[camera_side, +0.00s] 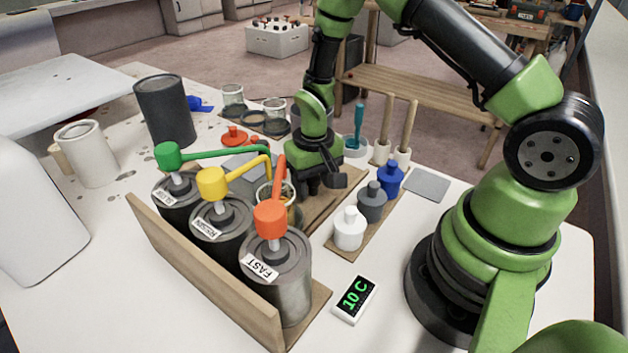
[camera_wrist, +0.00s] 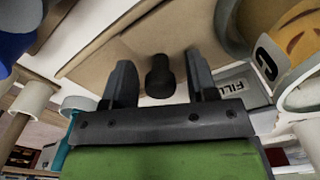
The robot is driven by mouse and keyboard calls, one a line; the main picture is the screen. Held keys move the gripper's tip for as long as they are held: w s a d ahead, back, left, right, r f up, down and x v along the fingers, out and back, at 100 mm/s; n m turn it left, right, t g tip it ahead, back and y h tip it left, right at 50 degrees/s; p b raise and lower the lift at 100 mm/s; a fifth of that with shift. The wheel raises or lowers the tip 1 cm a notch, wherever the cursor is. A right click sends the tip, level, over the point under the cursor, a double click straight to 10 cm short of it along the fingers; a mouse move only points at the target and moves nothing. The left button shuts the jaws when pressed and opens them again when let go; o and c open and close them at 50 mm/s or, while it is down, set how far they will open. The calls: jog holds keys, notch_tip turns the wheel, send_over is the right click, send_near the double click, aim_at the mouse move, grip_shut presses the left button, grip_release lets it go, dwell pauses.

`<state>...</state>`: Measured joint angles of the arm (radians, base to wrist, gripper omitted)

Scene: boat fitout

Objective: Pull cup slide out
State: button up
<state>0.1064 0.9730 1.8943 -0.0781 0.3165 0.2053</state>
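The cup slide is a wooden board (camera_side: 331,205) below my gripper, beside the pump cans. In the wrist view a pale wooden surface (camera_wrist: 150,35) carries a dark round knob (camera_wrist: 160,77). My gripper (camera_wrist: 160,72) is open, with one finger on each side of the knob and a gap on both sides. In the side view my gripper (camera_side: 320,188) hides the knob. A clear cup (camera_side: 292,213) stands behind the orange pump, partly hidden. A cup with yellow-orange contents (camera_wrist: 303,40) shows at the right of the wrist view.
Green (camera_side: 168,156), yellow (camera_side: 212,184) and orange (camera_side: 271,219) pump handles top cans left of my gripper. White (camera_side: 349,230), grey (camera_side: 372,203) and blue (camera_side: 389,178) bottles stand close on its right.

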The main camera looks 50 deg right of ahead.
grip_shut()
jog(key=d, duration=1.2)
jog(key=shift+d, duration=0.35)
jog(key=shift+o, duration=0.5)
grip_release()
notch_tip(320, 180, up, 10)
